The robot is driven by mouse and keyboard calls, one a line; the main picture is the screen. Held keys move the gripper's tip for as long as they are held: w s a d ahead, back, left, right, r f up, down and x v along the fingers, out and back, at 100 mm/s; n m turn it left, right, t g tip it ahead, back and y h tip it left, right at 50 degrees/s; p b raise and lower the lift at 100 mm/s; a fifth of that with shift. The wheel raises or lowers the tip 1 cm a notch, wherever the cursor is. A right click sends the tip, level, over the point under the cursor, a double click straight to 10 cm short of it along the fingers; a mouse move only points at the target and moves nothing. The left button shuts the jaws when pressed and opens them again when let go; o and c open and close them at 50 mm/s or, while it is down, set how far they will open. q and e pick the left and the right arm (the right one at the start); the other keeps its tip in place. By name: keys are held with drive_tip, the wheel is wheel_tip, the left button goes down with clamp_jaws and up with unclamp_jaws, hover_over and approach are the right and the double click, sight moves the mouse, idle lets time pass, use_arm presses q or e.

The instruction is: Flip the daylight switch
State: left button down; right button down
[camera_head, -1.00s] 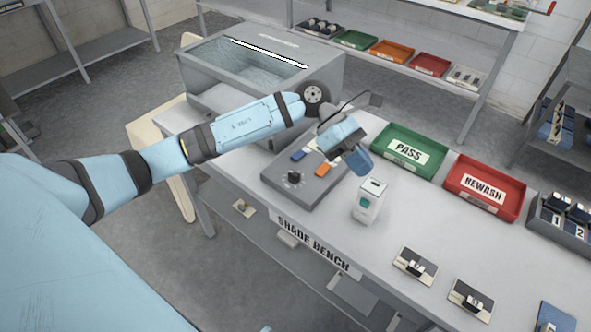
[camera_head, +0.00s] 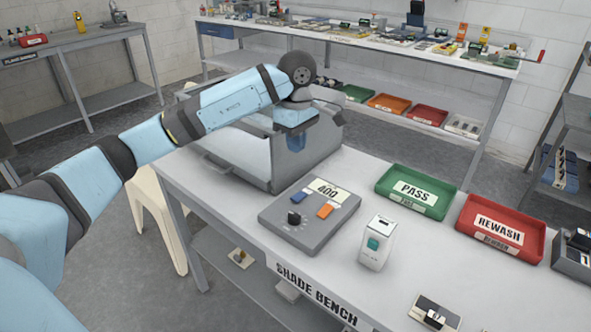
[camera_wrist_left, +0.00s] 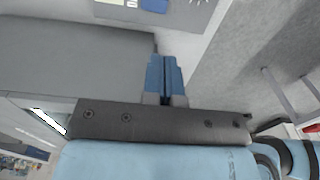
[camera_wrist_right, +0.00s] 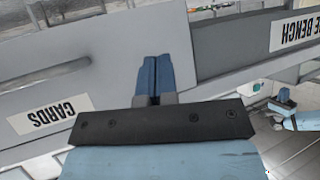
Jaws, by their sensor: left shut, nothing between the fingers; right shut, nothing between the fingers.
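No daylight label is readable, so I cannot tell which control is the daylight switch.
A white device with a teal button (camera_head: 376,243), a green PASS tray (camera_head: 388,202), a red REWASH tray (camera_head: 467,243) and a small switch-like plate (camera_head: 420,318) occupy the bench. Bare bench lies between them.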

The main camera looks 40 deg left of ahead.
use_arm(q)
drive_tip(key=shift+w+d+r, duration=0.1)
drive_tip(key=shift+w+r, duration=0.15)
drive_tip(key=shift+w, duration=0.4)
use_arm(e)
drive_tip(key=shift+r, duration=0.2)
use_arm(q)
wheel_tip(320, 180, up, 14)
drive_tip(key=w+p, duration=0.2)
drive_tip(key=p, duration=0.2)
use_arm(e)
drive_tip(key=shift+w+d+r+h, duration=0.1)
drive_tip(key=shift+w+d+h, duration=0.1)
drive_tip(key=shift+h, duration=0.1)
use_arm(q)
drive_tip(key=shift+f, duration=0.1)
use_arm(e)
drive_tip(key=shift+r, duration=0.2)
use_arm(q)
drive_tip(key=shift+s, duration=0.1)
